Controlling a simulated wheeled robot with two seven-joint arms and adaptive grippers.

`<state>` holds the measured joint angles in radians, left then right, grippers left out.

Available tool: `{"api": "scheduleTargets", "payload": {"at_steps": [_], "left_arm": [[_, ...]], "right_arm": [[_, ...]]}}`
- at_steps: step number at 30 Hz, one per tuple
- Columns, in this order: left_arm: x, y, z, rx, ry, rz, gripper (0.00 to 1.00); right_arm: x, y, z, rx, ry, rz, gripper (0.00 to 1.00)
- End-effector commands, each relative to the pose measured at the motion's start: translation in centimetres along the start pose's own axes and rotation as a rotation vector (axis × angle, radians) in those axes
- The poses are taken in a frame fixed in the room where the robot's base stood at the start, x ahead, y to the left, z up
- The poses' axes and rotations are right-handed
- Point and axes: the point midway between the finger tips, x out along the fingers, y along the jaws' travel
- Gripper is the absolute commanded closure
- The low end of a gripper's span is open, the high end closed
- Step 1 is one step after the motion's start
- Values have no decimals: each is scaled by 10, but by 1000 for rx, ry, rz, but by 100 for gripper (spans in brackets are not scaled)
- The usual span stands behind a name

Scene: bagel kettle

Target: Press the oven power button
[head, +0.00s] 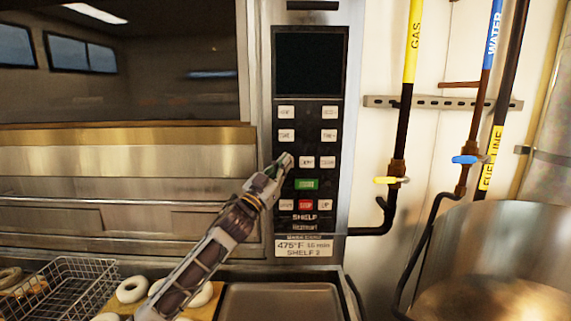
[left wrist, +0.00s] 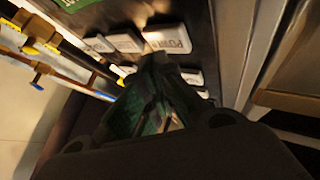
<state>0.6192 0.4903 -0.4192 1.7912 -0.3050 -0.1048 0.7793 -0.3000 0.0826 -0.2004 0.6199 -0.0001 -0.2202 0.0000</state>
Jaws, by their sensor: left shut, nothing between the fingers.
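The oven control panel (head: 311,145) stands upright with a dark display, several white buttons, a green button (head: 306,184) and a red button (head: 305,204). In the left wrist view a white button lettered like POWER, the power button (left wrist: 168,38), lies just past my fingertips. In the head view my gripper covers its place at the left of the row above the green button. My left gripper (head: 286,161) is shut and empty, its tips at the panel's left side. It also shows in the left wrist view (left wrist: 160,66). I cannot tell whether the tips touch the button. My right gripper is out of view.
The oven door (head: 120,160) is left of the panel. Below are a wire basket (head: 75,285), bagels (head: 132,289) on a board and a grey tray (head: 280,300). Pipes with a yellow valve handle (head: 386,180) and a large metal kettle (head: 490,250) stand at right.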

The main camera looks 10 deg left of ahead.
Motion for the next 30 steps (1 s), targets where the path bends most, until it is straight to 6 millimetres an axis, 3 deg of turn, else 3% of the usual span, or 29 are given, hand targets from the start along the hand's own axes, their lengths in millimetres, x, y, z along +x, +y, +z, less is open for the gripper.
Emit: {"api": "scheduleTargets", "payload": {"at_steps": [30], "left_arm": [[7,-5,4,0,1,0,100]], "right_arm": [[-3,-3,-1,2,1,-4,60]]}}
